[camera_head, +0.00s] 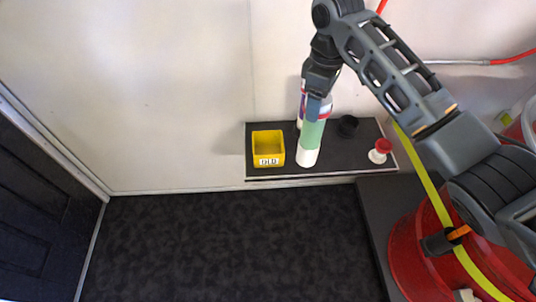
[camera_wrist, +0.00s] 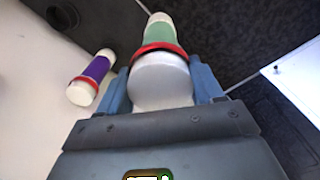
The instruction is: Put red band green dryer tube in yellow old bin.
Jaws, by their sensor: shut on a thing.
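The green dryer tube (camera_head: 312,136) has a white lower end and stands roughly upright, tilted slightly. Its red band shows in the wrist view, where the green body (camera_wrist: 159,33) is beyond the band. My gripper (camera_head: 319,104) is shut on the white end of the tube, with blue fingers on either side; it also shows in the wrist view (camera_wrist: 163,85). I cannot tell whether the tube's lower end touches the shelf. The yellow bin (camera_head: 268,136), marked OLD, sits just left of the tube, open at the top.
A purple tube with white ends (camera_wrist: 96,70) stands close to the held tube. The dark shelf (camera_head: 337,166) also bears a black round piece (camera_head: 348,125) and a red and white piece (camera_head: 381,149). A red tank (camera_head: 408,259) is at the lower right.

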